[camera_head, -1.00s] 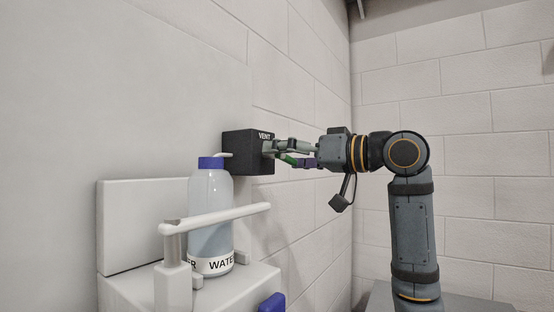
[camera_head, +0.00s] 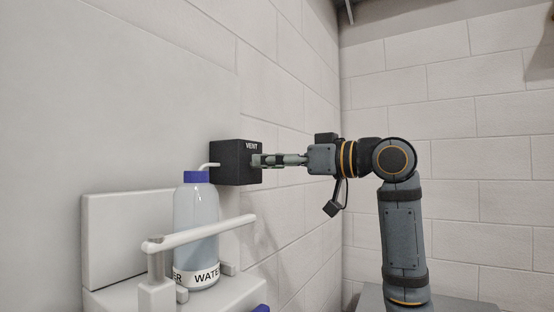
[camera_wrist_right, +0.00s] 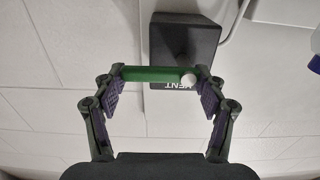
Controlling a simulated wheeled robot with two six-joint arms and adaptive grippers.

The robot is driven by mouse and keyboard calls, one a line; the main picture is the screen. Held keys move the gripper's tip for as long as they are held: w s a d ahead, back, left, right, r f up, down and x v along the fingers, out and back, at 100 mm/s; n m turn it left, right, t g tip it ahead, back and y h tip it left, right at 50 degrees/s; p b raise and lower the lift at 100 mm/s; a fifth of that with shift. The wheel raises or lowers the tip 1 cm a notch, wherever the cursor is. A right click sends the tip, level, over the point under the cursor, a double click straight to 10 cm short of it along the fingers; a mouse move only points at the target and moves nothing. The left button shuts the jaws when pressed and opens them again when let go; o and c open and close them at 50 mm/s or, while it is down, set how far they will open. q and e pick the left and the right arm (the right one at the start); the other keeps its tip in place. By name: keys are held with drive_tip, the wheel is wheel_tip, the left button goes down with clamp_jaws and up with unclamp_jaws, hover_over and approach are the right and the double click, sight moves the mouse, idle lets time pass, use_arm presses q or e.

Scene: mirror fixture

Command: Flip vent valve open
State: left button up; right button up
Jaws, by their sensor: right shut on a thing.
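The black vent box (camera_head: 231,165), marked VENT, is fixed on the wall left of my right gripper (camera_head: 262,160). In the right wrist view the box (camera_wrist_right: 185,45) lies just beyond the fingertips. A green lever (camera_wrist_right: 150,74) with a white round knob at one end spans the space between the fingertips of my right gripper (camera_wrist_right: 162,78). The right gripper is shut on this lever, touching it near both ends. In the head view the fingers hide the lever. My left gripper is out of view.
A water bottle (camera_head: 196,225) with a blue cap stands below and left of the box. A white tube (camera_head: 208,165) runs between the box and bottle. A white rail (camera_head: 205,232) crosses in front of the bottle.

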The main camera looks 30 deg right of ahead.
drive_tip(key=o, duration=1.2)
drive_tip(key=shift+w+a, duration=0.15)
drive_tip(key=shift+w, duration=0.15)
drive_tip(key=shift+s, duration=0.1)
drive_tip(key=shift+s, duration=0.1)
drive_tip(key=shift+v, duration=5.9)
drive_tip(key=shift+d, duration=0.2)
